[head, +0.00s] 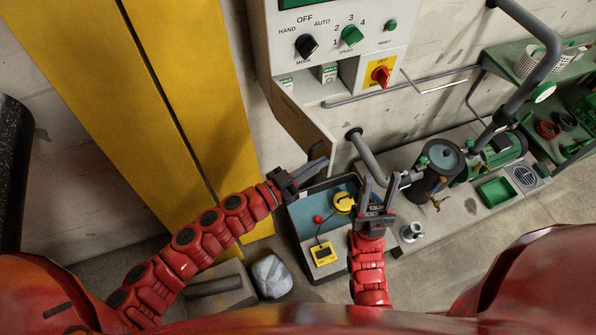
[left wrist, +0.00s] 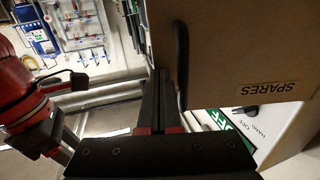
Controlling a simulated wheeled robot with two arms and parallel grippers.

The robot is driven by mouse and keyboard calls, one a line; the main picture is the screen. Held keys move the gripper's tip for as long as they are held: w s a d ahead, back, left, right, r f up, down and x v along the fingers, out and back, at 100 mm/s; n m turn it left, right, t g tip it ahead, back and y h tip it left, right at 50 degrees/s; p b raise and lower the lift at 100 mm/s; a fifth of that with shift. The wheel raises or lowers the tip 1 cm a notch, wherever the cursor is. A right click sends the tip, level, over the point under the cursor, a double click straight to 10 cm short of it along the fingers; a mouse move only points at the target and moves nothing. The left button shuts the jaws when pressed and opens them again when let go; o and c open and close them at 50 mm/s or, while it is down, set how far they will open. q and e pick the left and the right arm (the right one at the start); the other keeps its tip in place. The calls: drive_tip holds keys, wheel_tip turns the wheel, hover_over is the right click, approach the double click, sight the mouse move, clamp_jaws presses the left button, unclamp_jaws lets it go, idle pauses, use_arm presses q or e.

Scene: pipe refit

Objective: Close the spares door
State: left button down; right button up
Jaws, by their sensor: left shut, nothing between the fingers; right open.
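The spares door (head: 303,128) stands open, swung out from the left side of the compartment (head: 318,90) in the control cabinet. In the left wrist view, the tan door (left wrist: 235,50) carries a SPARES label and a dark bar handle (left wrist: 182,62). My left gripper (head: 318,166) is shut and empty, close to the door's free lower end; its fingers (left wrist: 160,90) appear beside the handle. I cannot tell whether they touch the door. My right gripper (head: 378,188) is open and empty, to the right of the door, over the tray's right side.
Small boxes with green labels (head: 329,74) stand inside the compartment. A tray (head: 297,217) with a yellow device sits below the grippers. A grey pipe (head: 366,155) and a dark pump vessel (head: 436,172) stand to the right. A yellow column (head: 180,70) rises at the left.

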use_arm(q)
drive_tip(key=w+d+f+n+t+y+b, duration=0.1)
drive_tip(key=w+d+n+t+y+b, duration=0.95)
drive_tip(key=b, duration=1.65)
drive_tip(key=w+d+m+g+b, duration=0.1)
drive_tip(key=w+d+b, duration=0.3)
drive_tip(key=w, duration=0.9)
drive_tip(key=shift+w+r+g+y, duration=0.35)
drive_tip(key=shift+g+y, duration=0.1)
drive_tip(key=shift+g, duration=0.3)
drive_tip(key=shift+d, duration=0.1)
